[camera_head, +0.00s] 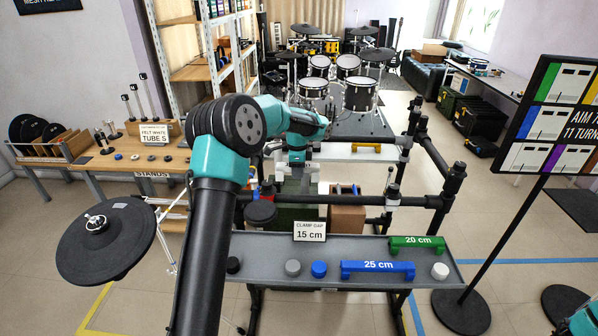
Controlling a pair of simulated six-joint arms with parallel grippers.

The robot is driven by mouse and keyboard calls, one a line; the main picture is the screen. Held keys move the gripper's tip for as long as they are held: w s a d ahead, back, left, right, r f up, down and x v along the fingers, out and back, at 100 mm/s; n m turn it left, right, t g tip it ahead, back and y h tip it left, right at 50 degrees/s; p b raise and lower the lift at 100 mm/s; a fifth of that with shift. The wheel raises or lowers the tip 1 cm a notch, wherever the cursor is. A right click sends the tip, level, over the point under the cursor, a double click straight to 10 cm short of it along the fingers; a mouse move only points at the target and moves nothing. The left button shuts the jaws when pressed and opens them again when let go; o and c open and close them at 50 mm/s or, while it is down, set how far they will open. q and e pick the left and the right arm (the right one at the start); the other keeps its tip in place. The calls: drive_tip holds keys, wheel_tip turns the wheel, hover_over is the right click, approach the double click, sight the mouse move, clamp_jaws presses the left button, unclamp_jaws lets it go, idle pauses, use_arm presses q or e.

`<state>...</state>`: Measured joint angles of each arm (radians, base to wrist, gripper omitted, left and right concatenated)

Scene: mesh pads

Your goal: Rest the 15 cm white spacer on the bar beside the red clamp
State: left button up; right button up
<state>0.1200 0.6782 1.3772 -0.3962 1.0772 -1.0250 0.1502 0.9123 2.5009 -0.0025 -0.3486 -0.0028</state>
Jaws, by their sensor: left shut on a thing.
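My left arm rises from the bottom and reaches over the black pipe frame (345,202). My left gripper (299,166) is small and far off, pointing down near the left part of the frame. It is shut on a pale piece, which looks like the white spacer (309,173); its ends are hard to make out. I cannot tell whether the piece touches a bar. A small red patch (252,184) shows just right of my arm, but I cannot tell whether it is the red clamp. My right gripper is not in view.
A grey tray (290,252) in front bears a blue 25 cm spacer (377,268), a green 20 cm spacer (417,244), several round caps and a 15 cm sign (310,231). A drum pad (105,240) stands at left.

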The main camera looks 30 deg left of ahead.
sight(298, 195)
use_arm(q)
drive_tip(key=shift+f, duration=0.1)
drive_tip(key=shift+f, duration=5.3)
drive_tip(key=shift+s+f, duration=0.1)
drive_tip(key=shift+f, duration=0.05)
drive_tip(key=o, duration=0.6)
drive_tip(key=shift+f, duration=0.1)
drive_tip(key=o, duration=0.4)
drive_tip(key=shift+o, duration=0.2)
drive_tip(key=shift+r, duration=0.2)
drive_tip(key=shift+r, duration=0.1)
wheel_tip(298, 195, up, 17)
drive_tip(key=shift+r, duration=0.15)
